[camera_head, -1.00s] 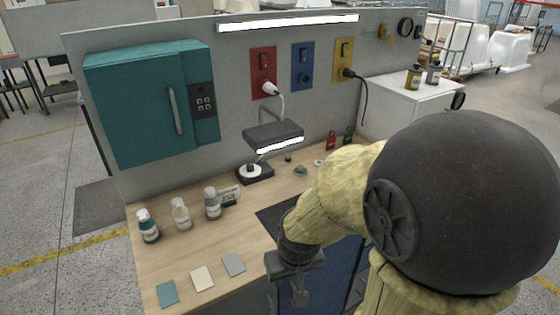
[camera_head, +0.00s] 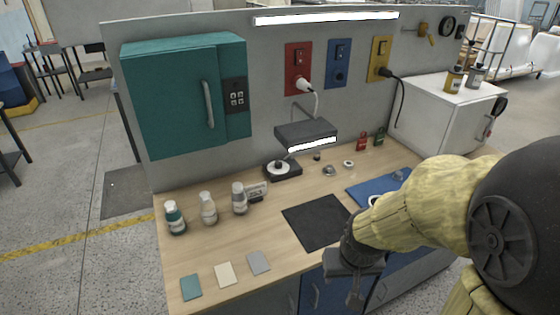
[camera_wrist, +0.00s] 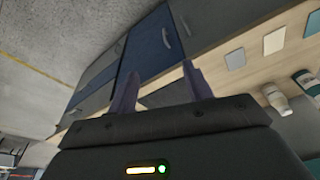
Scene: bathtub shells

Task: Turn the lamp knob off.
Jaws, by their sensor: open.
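The desk lamp (camera_head: 306,132) stands at the back of the wooden workbench, its dark rectangular head lit white along the lower front edge. Its dark base (camera_head: 294,174) carries a round white dial with a dark knob (camera_head: 278,165) on top. My gripper (camera_head: 355,296) hangs low at the bench's front edge, in front of the blue cabinet doors and well short of the lamp. In the wrist view my gripper (camera_wrist: 160,85) has its two fingers apart with nothing between them. The lamp is not seen in the wrist view.
Three bottles (camera_head: 208,209) stand left of the lamp on the bench (camera_head: 270,222). A black mat (camera_head: 317,222) and a blue mat (camera_head: 374,188) lie nearer my arm. Sample tiles (camera_head: 225,274) lie at the front. A teal wall cabinet (camera_head: 170,100) overhangs the back left.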

